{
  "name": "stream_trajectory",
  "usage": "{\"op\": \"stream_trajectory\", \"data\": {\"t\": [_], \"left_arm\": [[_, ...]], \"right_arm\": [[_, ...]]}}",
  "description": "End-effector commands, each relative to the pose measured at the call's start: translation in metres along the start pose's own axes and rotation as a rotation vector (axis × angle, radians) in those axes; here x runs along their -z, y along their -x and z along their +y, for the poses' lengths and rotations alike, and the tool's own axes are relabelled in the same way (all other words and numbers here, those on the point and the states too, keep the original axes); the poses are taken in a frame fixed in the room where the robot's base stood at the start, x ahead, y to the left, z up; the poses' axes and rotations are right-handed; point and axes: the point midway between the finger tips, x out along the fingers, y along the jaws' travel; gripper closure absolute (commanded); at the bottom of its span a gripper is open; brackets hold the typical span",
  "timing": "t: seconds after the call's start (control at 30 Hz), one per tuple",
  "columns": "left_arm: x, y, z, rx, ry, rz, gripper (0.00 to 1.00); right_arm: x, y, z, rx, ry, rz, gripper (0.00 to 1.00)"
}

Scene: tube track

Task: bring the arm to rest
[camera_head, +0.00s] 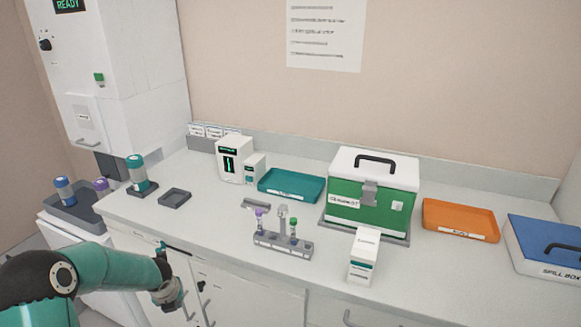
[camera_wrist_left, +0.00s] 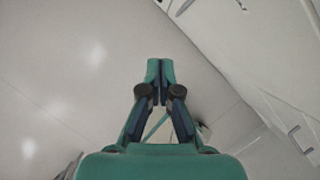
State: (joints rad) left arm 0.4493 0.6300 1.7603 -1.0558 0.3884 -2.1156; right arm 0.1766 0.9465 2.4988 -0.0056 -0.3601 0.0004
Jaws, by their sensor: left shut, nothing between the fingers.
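My left arm (camera_head: 100,268) comes in from the lower left of the head view, in teal and black. Its gripper (camera_head: 183,312) hangs in front of the cabinet doors, below the counter's front edge. In the left wrist view the gripper (camera_wrist_left: 159,72) points over the pale floor, with its two fingers together and nothing between them. In the head view its fingertips are at the lower edge of the picture and hard to make out. The right gripper does not show in either view.
The counter (camera_head: 215,215) holds a tube rack (camera_head: 283,244), a teal tray (camera_head: 291,186), a green case (camera_head: 345,205), an orange tray (camera_head: 460,220) and a blue box (camera_head: 555,245). Cabinet doors with handles stand close beside my left gripper. Open floor (camera_wrist_left: 70,70) lies below it.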

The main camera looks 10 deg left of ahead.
Motion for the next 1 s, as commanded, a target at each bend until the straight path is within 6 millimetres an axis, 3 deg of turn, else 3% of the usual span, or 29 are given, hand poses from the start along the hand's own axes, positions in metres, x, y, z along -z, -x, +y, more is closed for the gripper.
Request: {"op": "stream_trajectory", "data": {"t": [0.13, 0.27, 0.37, 0.5, 0.6, 0.7, 0.8, 1.0], "left_arm": [[0.053, -0.017, -0.045, 0.037, -0.070, 0.105, 1.00], [0.134, -0.025, -0.088, 0.097, -0.008, 0.265, 1.00], [0.206, -0.022, -0.117, 0.114, 0.198, 0.415, 1.00], [0.303, -0.003, -0.144, 0.026, 0.688, 0.623, 1.00], [0.349, 0.010, -0.150, -0.106, 1.075, 0.708, 1.00], [0.380, 0.021, -0.148, -0.258, 1.458, 0.736, 1.00], [0.396, 0.027, -0.142, -0.407, 1.842, 0.710, 1.00], [0.391, 0.025, -0.138, -0.564, 2.431, 0.605, 1.00]], "right_arm": [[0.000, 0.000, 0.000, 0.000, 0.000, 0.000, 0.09], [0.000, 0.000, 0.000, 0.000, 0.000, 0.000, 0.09], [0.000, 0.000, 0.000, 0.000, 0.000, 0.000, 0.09], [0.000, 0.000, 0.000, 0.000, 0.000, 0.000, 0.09], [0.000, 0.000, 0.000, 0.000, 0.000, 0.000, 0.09], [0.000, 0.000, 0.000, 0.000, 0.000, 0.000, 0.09], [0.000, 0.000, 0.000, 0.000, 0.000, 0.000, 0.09], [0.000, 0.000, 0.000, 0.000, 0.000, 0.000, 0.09]]}}
